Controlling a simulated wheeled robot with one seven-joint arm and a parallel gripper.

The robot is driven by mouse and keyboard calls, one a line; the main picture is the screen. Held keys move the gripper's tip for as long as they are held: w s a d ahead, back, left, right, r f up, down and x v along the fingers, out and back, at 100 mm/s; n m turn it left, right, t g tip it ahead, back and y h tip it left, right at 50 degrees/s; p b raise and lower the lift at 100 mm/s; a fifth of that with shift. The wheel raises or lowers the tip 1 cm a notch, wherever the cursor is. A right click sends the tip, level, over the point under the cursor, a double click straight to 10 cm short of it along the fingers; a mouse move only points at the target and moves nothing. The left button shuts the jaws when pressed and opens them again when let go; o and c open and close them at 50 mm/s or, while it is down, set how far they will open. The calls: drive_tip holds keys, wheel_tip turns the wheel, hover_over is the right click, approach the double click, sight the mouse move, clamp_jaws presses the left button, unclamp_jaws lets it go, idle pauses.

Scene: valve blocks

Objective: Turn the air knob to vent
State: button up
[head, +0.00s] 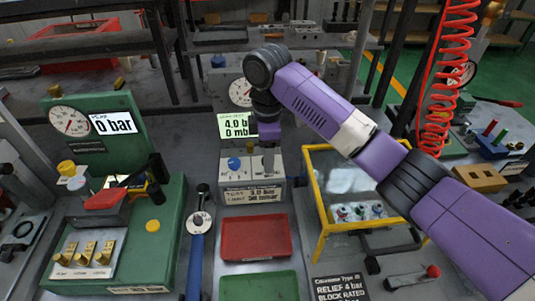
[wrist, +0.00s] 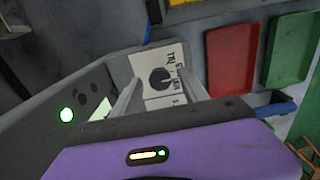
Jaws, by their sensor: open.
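The air knob (wrist: 160,78) is a dark round knob on a pale labelled plate in the wrist view. Its lettering is too small to read surely. My gripper (wrist: 159,76) is open, with its two grey fingers on either side of the knob as seen from the wrist. I cannot tell whether they touch it. In the head view my gripper (head: 267,158) points down at the right part of the grey test block (head: 252,195) and hides the knob there. A blue knob (head: 234,163) is left of it. The block's green display (head: 237,125) is partly covered by my arm.
A red tray (head: 253,258) and a green tray (head: 258,289) lie in front of the block. A yellow-framed case (head: 313,202) stands to the right. A green gauge stand (head: 172,225) with a red lever (head: 104,199) is at left. A blue-handled wrench (head: 196,255) lies between.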

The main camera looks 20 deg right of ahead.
clamp_jaws()
drive_tip(key=shift+a+r+p, duration=0.1)
drive_tip(key=shift+p, duration=0.4)
drive_tip(key=m+p, duration=0.3)
drive_tip(key=shift+r+p, duration=0.2)
drive_tip(key=shift+p, duration=0.2)
drive_tip(key=m+p, duration=0.3)
drive_tip(key=shift+p, duration=0.4)
drive_tip(key=shift+f+m+p, duration=0.25)
drive_tip(key=shift+m+p, duration=1.05)
drive_tip(key=shift+m, duration=0.2)
